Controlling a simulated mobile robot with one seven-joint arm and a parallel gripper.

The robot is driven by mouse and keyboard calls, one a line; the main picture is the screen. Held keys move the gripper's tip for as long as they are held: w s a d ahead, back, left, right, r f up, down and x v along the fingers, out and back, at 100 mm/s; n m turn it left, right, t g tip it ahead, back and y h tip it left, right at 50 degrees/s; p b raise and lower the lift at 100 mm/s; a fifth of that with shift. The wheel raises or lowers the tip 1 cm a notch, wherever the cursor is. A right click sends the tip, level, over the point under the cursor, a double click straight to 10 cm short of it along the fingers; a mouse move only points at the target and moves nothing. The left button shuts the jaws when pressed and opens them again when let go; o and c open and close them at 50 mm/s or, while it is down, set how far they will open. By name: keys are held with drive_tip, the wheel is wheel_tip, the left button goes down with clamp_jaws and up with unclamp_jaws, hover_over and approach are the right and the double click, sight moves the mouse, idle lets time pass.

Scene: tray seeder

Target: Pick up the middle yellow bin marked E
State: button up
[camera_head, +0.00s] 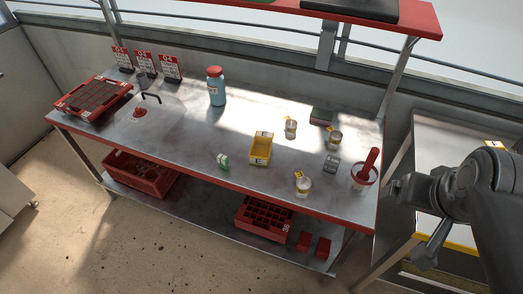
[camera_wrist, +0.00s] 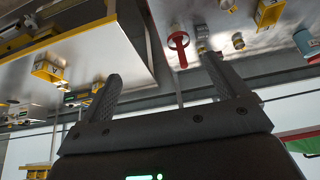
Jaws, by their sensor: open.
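A yellow bin (camera_head: 260,150) with a white label stands on the red-edged metal bench, right of its middle; it also shows at the top right of the wrist view (camera_wrist: 268,14). The wrist picture appears upside down.
The bench (camera_head: 190,135) also bears a blue bottle (camera_head: 216,88), several small cups, a red-handled tool in a cup (camera_head: 365,172) and a red tray (camera_head: 93,97). Red crates (camera_head: 142,174) sit on its lower shelf. A yellow-edged table (camera_head: 450,145) stands at right. The floor in front is clear.

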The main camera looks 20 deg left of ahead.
drive_tip(key=w+a+r+g, duration=0.2)
drive_tip(key=w+a, duration=0.5)
drive_tip(key=w, duration=0.5)
drive_tip(key=n+g, duration=0.2)
drive_tip(key=g, duration=0.2)
hover_over(262, 153)
drive_tip(key=f, duration=2.8)
drive_tip(key=shift+s+f, duration=0.15)
drive_tip(key=shift+s, duration=0.1)
drive_tip(key=shift+w+a+f, duration=0.1)
drive_tip(key=shift+w+f, duration=0.05)
drive_tip(key=shift+f, duration=1.2)
drive_tip(key=shift+w+f, duration=0.1)
drive_tip(key=shift+f, duration=1.25)
drive_tip(key=shift+c, duration=0.5)
drive_tip(key=c, duration=1)
